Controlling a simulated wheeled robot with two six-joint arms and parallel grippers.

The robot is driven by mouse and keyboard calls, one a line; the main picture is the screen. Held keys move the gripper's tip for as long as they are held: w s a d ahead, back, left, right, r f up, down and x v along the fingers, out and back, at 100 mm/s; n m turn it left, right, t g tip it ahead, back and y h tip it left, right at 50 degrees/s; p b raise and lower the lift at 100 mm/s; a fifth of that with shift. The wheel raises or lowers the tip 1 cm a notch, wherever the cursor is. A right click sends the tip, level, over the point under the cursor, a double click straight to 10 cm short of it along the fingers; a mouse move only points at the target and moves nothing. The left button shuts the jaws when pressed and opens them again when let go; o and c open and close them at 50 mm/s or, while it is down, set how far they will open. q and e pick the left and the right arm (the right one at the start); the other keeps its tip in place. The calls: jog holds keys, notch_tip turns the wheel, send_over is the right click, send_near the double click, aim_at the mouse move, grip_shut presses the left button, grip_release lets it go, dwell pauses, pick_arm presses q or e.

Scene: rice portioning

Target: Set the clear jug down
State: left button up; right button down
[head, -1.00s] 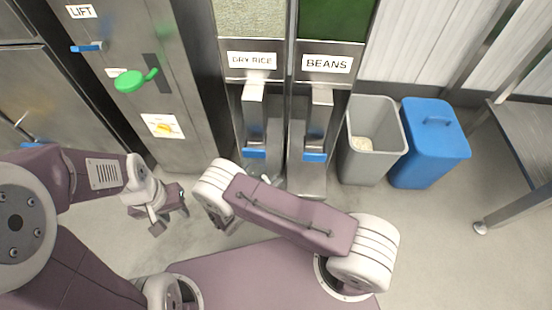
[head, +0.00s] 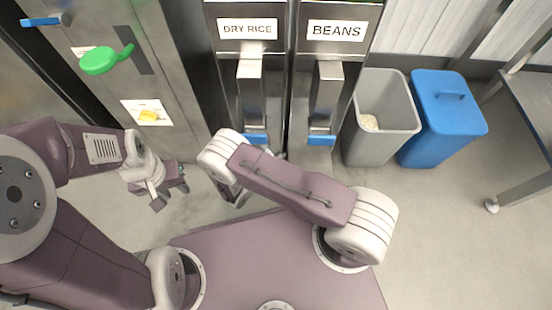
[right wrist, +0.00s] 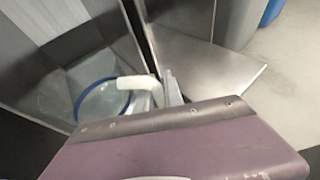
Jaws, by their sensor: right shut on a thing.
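The clear jug (right wrist: 100,104) shows in the right wrist view as a see-through vessel with a blue rim and a pale handle (right wrist: 138,85). My right gripper (right wrist: 166,92) is shut on the handle. The jug is in front of grey metal panels; whether its base touches a surface is hidden. In the head view my right forearm covers most of the right gripper (head: 234,198), and I cannot make out the jug there. My left gripper (head: 171,194) is open and empty, over the floor left of the right gripper.
The dry rice dispenser (head: 249,90) and beans dispenser (head: 325,90), with blue-tipped levers, stand ahead. The lift panel with a green knob (head: 98,61) is at left. A grey bin (head: 362,145) and a blue lidded bin (head: 445,120) stand at right, before a metal table (head: 530,105).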

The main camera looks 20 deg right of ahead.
jog(key=shift+w+f, duration=0.2)
jog(key=shift+f, duration=0.1)
jog(key=c, duration=1.5)
grip_release()
pick_arm(q)
jog(key=shift+w+a+f, duration=0.1)
jog(key=shift+w+f, duration=0.1)
jog(key=shift+f, duration=0.05)
pick_arm(e)
jog(key=shift+o, duration=0.2)
